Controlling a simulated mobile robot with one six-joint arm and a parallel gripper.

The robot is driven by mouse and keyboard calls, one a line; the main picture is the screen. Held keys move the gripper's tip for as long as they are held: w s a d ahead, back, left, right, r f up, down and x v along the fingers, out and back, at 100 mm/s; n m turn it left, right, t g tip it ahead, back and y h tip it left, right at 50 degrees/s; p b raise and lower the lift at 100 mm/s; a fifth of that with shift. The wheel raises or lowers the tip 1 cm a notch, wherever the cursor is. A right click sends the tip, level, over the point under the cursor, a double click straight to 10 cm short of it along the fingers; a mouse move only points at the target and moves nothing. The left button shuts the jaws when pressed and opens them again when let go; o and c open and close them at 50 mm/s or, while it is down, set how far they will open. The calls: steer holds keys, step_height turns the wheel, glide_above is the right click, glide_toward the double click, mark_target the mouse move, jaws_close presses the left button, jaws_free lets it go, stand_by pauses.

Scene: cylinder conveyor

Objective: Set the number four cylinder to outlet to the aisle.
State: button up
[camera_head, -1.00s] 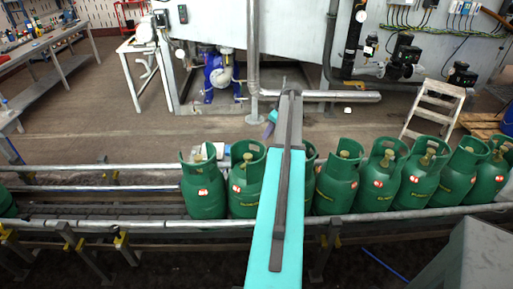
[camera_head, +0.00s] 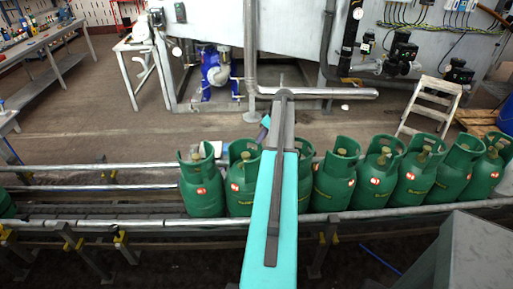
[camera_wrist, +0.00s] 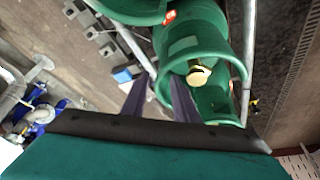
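A row of green gas cylinders stands upright on the conveyor (camera_head: 110,196) in the head view. Each has an open collar and a brass valve; the red-and-white tags are too small to read. Counting from the left, the fourth cylinder (camera_head: 335,184) is just right of my arm, and the third is mostly hidden behind it. My gripper (camera_head: 264,130) is partly hidden beyond the arm, on the far side of the row. In the wrist view, my gripper (camera_wrist: 161,80) has its two fingers apart and seemingly empty, beside a cylinder collar (camera_wrist: 222,58) with a brass valve (camera_wrist: 198,74).
Metal rails (camera_head: 150,224) run along the conveyor, and its left stretch is mostly bare. Beyond it lies open floor (camera_head: 110,140), with a stepladder (camera_head: 431,106) and a blue pump (camera_head: 216,74). A grey box (camera_head: 470,255) stands front right.

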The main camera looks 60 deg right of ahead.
mark_target(256, 147)
steer(key=shift+p+x, duration=1.45)
steer(key=shift+x, duration=3.35)
steer(key=shift+s, duration=0.1)
jaws_close()
